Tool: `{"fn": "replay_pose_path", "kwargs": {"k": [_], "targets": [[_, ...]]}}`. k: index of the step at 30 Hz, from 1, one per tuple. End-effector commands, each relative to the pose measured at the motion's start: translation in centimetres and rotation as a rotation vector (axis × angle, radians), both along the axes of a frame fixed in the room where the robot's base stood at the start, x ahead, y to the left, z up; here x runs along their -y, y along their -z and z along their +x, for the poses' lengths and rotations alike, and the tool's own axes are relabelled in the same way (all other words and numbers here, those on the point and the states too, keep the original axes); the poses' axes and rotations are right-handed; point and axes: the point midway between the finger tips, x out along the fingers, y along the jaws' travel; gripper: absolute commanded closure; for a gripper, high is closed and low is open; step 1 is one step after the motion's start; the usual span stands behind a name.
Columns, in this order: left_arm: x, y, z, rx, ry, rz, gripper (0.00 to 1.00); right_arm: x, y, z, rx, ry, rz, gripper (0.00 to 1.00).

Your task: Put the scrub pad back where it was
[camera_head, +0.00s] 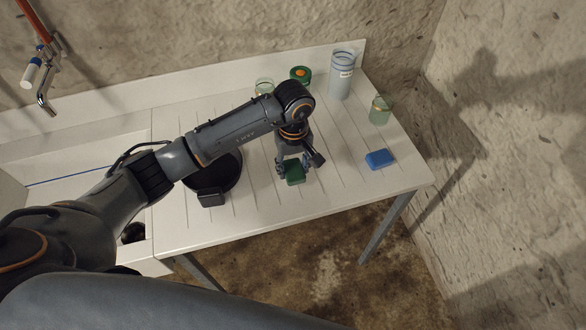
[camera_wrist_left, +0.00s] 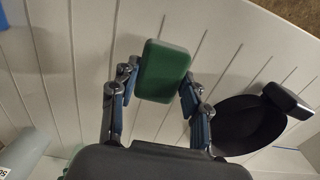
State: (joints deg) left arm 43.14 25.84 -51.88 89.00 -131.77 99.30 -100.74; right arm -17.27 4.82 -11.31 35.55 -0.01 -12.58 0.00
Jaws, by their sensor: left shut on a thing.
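The scrub pad, a small green block (camera_head: 294,174), is between the fingers of my left gripper (camera_head: 293,168) over the white drainboard (camera_head: 310,206). In the left wrist view the pad (camera_wrist_left: 164,71) sits between the two fingertips (camera_wrist_left: 160,88), with its broad green face showing. My left gripper is shut on it. I cannot tell whether the pad touches the board. My right gripper is not in view.
A blue sponge-like block (camera_head: 380,158) lies to the right. A black pan (camera_head: 222,172) is to the left. Behind stand a tall grey-blue container (camera_head: 341,75), a green-lidded jar (camera_head: 301,75) and a glass jar (camera_head: 380,110). The sink (camera_head: 80,168) is at the left.

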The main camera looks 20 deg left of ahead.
Motion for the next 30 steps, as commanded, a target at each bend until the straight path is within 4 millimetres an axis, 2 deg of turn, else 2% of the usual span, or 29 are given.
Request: {"fn": "replay_pose_path", "kwargs": {"k": [10, 23, 24, 26, 30], "targets": [[-0.3, 3.6, 0.5, -0.001, 0.000, 0.000, 0.79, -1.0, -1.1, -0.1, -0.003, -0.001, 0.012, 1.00], [-0.3, 4.3, 0.6, 0.001, 0.001, 0.001, 0.79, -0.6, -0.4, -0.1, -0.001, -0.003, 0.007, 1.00], [-0.3, 4.1, 0.5, 0.001, 0.001, 0.001, 0.46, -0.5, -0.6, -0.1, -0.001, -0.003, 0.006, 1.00], [-0.3, 4.1, 0.5, 0.001, 0.001, 0.001, 0.34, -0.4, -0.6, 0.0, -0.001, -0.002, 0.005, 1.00], [-0.3, 4.1, 0.5, 0.001, 0.000, 0.001, 0.31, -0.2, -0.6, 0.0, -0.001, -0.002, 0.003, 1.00]]}}
